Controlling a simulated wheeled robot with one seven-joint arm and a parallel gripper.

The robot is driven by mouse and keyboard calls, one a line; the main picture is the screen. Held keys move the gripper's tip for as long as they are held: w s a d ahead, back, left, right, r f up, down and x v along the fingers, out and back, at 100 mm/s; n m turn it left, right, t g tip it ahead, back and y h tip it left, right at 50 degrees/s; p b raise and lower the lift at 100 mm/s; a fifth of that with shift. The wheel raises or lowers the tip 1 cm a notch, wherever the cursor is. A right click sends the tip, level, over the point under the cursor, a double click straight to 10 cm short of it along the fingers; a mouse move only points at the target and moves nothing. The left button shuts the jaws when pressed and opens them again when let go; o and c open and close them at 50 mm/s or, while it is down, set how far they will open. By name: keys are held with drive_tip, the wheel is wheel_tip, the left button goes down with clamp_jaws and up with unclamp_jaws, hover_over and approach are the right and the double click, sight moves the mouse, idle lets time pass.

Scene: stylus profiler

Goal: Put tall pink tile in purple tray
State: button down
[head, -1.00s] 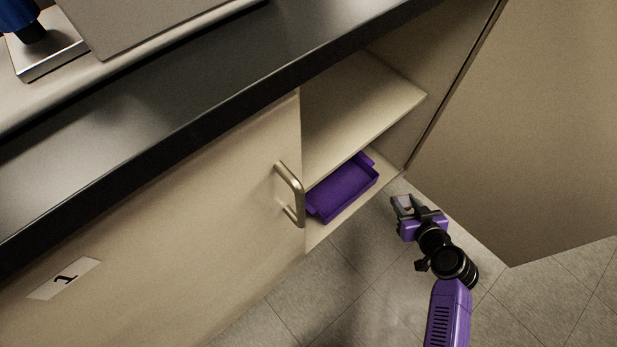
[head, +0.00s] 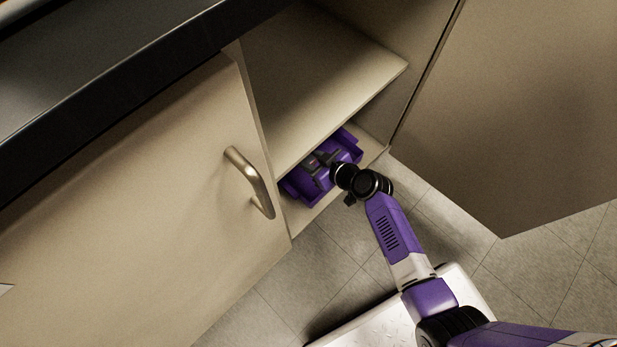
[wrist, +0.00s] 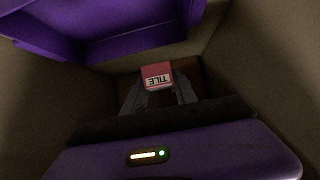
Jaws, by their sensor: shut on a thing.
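The tall pink tile (wrist: 157,77) shows in the wrist view, with a white label reading TILE. My gripper (wrist: 157,97) is shut on it, one finger on each side. The purple tray (head: 291,190) lies on the lower shelf of the open cabinet in the head view. It also shows at the upper left of the wrist view (wrist: 110,45). In the head view my gripper (head: 312,162) is inside the cabinet, over the tray, and covers much of it. The tile cannot be made out in the head view. I cannot tell how high the tile is above the tray.
The upper shelf (head: 320,85) is close above the tray. A closed door with a metal handle (head: 250,183) is to the left. An open door panel (head: 510,110) stands to the right. The floor (head: 440,215) between is clear apart from my base.

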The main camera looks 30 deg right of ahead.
sight(310, 182)
wheel_tip(310, 182, down, 13)
drive_tip(key=b, duration=0.7)
drive_tip(key=shift+f, duration=0.15)
drive_tip(key=c, duration=1)
unclamp_jaws()
drive_tip(key=shift+o, duration=0.2)
drive_tip(key=shift+s+d+r, duration=0.1)
drive_tip(key=shift+s+r, duration=0.05)
drive_tip(key=shift+r, duration=0.1)
drive_tip(key=p+v, duration=0.4)
drive_tip(key=v, duration=0.6)
drive_tip(key=shift+s+r, duration=0.1)
drive_tip(key=shift+r, duration=0.05)
drive_tip(key=shift+s+d+r+p, duration=0.25)
drive_tip(key=shift+s+r+p, duration=0.1)
drive_tip(key=shift+s, duration=0.15)
